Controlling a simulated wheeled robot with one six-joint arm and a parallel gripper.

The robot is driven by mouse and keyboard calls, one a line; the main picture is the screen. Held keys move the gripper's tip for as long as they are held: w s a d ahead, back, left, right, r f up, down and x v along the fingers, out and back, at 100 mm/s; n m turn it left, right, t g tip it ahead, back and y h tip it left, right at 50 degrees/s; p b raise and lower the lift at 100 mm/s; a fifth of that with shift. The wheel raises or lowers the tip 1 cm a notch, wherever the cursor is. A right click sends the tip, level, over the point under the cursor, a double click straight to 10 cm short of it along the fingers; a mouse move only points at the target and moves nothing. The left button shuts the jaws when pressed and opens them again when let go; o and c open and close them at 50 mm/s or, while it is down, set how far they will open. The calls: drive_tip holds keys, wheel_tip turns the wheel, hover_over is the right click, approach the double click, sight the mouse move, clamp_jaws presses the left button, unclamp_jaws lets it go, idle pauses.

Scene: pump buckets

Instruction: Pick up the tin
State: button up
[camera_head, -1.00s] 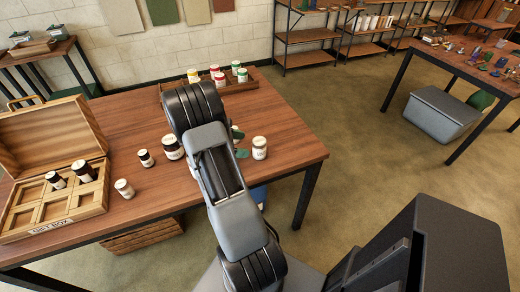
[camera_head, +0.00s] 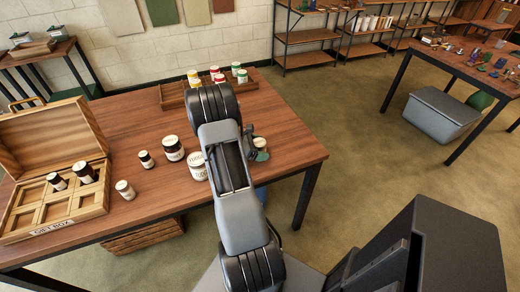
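A small pale cylindrical container (camera_head: 260,143), which may be the tin, stands near the table's right side, partly covered by my gripper. My gripper (camera_head: 256,148) is at this container, with dark finger parts beside and over it. My arm hides most of the gripper, so I cannot tell whether it is open or closed on the container.
An open wooden gift box (camera_head: 60,220) with two dark jars stands at the table's left. A wooden tray (camera_head: 172,97) with several red, yellow and green-topped containers is at the back. The wooden table (camera_head: 130,125) has clear space in its middle.

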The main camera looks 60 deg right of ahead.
drive_tip(key=c, duration=1)
